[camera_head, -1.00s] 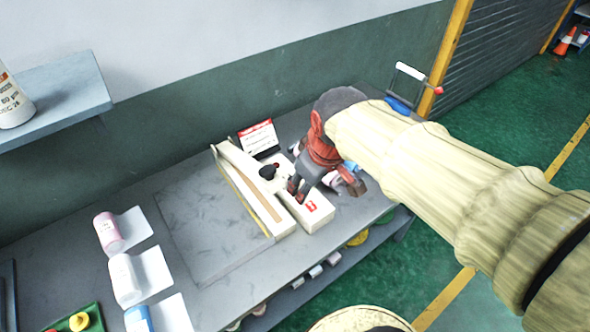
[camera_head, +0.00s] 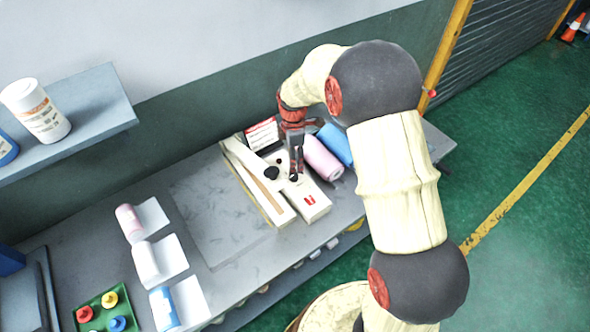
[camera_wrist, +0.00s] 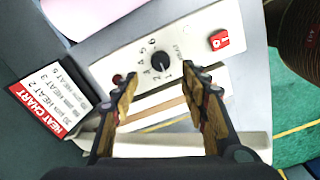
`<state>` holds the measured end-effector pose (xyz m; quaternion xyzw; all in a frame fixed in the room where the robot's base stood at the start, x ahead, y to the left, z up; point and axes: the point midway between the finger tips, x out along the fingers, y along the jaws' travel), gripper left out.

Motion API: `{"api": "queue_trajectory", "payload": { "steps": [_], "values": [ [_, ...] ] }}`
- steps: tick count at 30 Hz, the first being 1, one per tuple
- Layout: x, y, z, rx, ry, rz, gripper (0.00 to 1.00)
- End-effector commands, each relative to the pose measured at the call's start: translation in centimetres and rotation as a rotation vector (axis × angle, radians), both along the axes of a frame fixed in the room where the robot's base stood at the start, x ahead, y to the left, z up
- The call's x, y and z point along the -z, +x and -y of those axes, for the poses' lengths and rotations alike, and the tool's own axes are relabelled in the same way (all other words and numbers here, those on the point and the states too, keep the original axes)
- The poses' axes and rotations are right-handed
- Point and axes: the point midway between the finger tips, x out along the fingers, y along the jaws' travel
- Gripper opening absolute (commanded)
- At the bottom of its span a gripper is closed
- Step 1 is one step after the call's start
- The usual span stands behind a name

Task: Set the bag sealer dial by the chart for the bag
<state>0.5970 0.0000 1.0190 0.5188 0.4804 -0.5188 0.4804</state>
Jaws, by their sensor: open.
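The bag sealer (camera_head: 248,183) is a long cream machine on the bench. In the wrist view its control panel (camera_wrist: 195,27) shows a black dial (camera_wrist: 161,64) ringed by numbers, with a small white mark whose setting I cannot read surely. My gripper (camera_wrist: 163,88) is open, its two fingers pointing at the panel on either side of the dial; contact is unclear. In the head view my gripper (camera_head: 295,174) reaches down over the panel. The heat chart (camera_wrist: 48,97) stands beside the sealer; HEAT 2, HEAT 3 and HEAT 5 are legible, the smaller print is not.
A red switch (camera_wrist: 219,42) and a small red lamp (camera_wrist: 116,78) flank the dial. A pink roll (camera_head: 323,158) and a blue one (camera_head: 337,143) lie behind the panel. Bags on white sheets (camera_head: 160,260) and a green tray (camera_head: 106,312) are at left. The bench middle is clear.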

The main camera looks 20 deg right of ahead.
Motion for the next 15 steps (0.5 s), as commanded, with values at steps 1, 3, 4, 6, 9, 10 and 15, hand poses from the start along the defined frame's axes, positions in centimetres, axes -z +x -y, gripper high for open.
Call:
{"api": "queue_trajectory", "payload": {
  "steps": [1, 3, 4, 6, 9, 10, 15],
  "values": [
    [0.6, -0.1, 0.0, -0.001, 0.0, -0.004, 0.45],
    [1.4, -0.1, 0.0, -0.001, 0.0, -0.004, 0.45],
    [1.9, -0.1, 0.0, -0.001, 0.0, -0.004, 0.45],
    [3.0, -0.2, 0.0, 0.0, 0.0, -0.005, 0.45],
    [4.5, -0.1, 0.0, 0.0, 0.0, -0.004, 0.45],
    [5.0, -0.2, 0.0, 0.0, 0.0, -0.003, 0.45],
    [6.9, -0.1, 0.0, 0.001, 0.0, -0.003, 0.45]
  ]
}}
